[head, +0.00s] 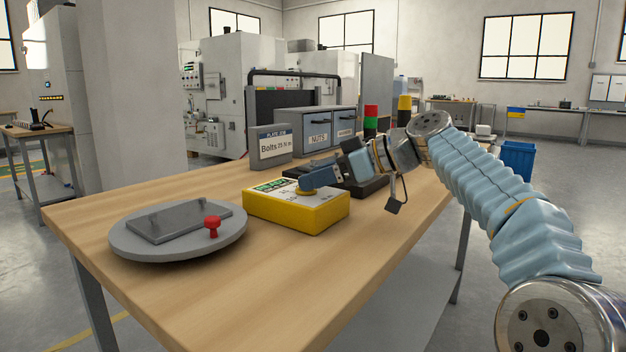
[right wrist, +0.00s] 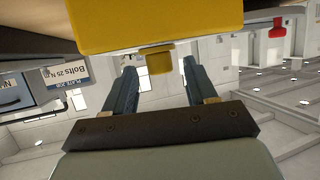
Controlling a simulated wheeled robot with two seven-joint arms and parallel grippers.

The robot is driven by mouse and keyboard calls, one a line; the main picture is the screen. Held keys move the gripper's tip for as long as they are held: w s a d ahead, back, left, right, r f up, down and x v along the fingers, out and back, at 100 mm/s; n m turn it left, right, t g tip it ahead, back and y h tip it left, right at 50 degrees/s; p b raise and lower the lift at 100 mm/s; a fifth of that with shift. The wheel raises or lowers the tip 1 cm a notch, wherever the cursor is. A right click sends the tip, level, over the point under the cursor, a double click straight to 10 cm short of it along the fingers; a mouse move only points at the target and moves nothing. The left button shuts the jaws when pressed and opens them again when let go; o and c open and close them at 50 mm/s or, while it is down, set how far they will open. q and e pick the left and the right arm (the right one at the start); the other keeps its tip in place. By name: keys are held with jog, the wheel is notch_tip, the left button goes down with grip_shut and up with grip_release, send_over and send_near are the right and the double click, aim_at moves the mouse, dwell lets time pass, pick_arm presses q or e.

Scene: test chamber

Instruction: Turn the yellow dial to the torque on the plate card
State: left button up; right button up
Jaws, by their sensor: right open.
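The plate card (head: 271,146) stands on the bench and reads "Bolts 25 N m". It also shows in the right wrist view (right wrist: 70,76). The yellow box (head: 290,212) has a white top panel with a green display. It fills the top of the right wrist view (right wrist: 150,25). The yellow dial (right wrist: 158,60) sits on the box, partly hidden by my gripper in the head view (head: 305,193). My right gripper (head: 308,184) is open at the dial. In the right wrist view its fingers (right wrist: 160,68) stand apart either side of the dial. My left gripper is not in view.
A round grey turntable (head: 128,243) with a metal plate (head: 180,221) and red knob (head: 212,224) is at the bench's left. The bench (head: 200,290) front is clear.

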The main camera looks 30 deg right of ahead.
jog(key=shift+w+a+f, duration=0.3)
jog(key=shift+w+a, duration=0.1)
jog(key=shift+w, duration=0.15)
jog(key=c, duration=1.1)
jog(key=shift+o, duration=0.2)
